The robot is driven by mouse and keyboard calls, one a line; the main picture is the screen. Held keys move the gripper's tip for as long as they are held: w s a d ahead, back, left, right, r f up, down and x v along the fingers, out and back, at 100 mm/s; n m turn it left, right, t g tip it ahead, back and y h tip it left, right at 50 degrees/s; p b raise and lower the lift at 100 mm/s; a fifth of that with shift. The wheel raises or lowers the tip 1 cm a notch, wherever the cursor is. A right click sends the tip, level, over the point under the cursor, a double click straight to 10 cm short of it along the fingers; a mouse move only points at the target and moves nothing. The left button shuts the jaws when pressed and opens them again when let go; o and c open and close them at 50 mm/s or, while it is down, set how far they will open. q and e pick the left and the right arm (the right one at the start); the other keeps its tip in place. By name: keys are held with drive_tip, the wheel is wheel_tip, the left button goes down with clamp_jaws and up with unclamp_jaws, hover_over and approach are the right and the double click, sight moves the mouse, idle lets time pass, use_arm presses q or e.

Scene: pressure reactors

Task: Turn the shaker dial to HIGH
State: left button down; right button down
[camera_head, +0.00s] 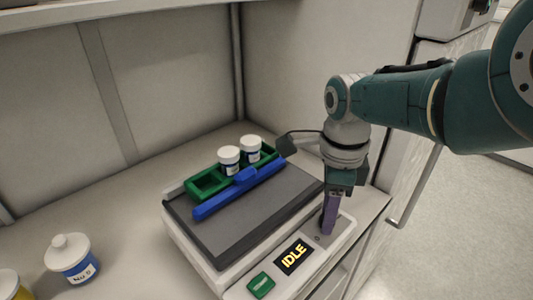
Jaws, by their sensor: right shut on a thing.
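The shaker (195,245) stands on the bench with a dark platform on top. Its front panel has a display (294,257) reading IDLE and a green button (261,286). My right gripper (329,217) points down at the right end of this panel. It is shut at the dial's place, and its purple fingers cover the dial, so the pointer and the labels, HIGH among them, cannot be read. My left gripper is not in view.
A green rack (207,187) with two white-capped vials (229,160) sits on the platform behind a blue bar (240,188). A white-lidded jar (72,258) stands at the left on the bench. A wall closes the back.

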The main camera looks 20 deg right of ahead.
drive_tip(key=shift+r, duration=0.1)
drive_tip(key=c, duration=0.8)
unclamp_jaws()
wheel_tip(320, 180, up, 10)
drive_tip(key=p, duration=0.8)
